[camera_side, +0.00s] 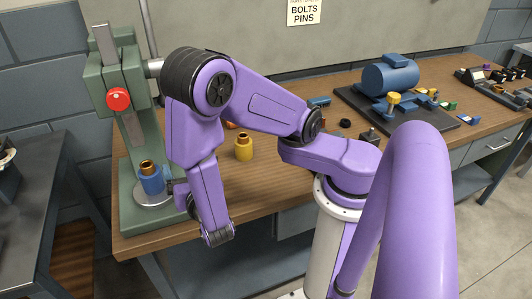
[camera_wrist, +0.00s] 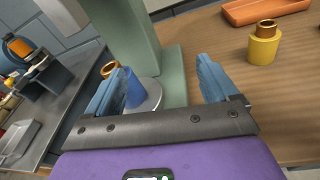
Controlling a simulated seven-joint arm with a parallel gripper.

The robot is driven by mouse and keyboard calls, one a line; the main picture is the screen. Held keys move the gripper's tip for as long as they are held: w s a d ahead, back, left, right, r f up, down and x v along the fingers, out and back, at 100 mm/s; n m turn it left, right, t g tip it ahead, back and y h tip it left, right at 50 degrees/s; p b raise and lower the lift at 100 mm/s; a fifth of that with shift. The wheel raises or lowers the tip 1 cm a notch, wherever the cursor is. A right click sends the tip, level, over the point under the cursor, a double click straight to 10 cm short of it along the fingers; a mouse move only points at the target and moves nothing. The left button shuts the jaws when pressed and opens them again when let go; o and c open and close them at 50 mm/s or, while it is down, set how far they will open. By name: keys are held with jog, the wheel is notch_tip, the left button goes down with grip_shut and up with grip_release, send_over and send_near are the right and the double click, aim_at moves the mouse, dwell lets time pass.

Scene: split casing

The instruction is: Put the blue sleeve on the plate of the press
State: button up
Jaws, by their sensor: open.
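The blue sleeve (camera_side: 151,181) has a copper-coloured bush in its top. It stands upright on the round metal plate (camera_side: 146,199) of the green press (camera_side: 124,140). In the wrist view the sleeve (camera_wrist: 134,92) is partly hidden by my left finger, and the plate (camera_wrist: 153,100) shows beside it. My gripper (camera_wrist: 162,82) is open, with nothing seen held between its fingers. In the side view my gripper (camera_side: 177,188) is just right of the sleeve, mostly hidden by my arm. I cannot tell whether the left finger touches the sleeve.
A yellow sleeve (camera_side: 244,147) stands on the wooden bench, near an orange tray (camera_wrist: 262,10). The press column rises close behind the plate. A blue motor (camera_side: 390,78) sits on a dark board at the right. The bench front between them has free room.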

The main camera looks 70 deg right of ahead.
jog(key=s+d+r+m+g+y, duration=0.2)
jog(key=s+d+r+m+g, duration=0.1)
jog(key=s+d+m+g, duration=0.55)
jog(key=s+a+r+m+g+y, duration=0.3)
jog(key=s+r+m+g+y, duration=0.1)
jog(key=s+y, duration=0.5)
jog(key=shift+s+m, duration=0.45)
jog(key=shift+r, duration=0.1)
jog(key=shift+c, duration=0.3)
dwell(0.8)
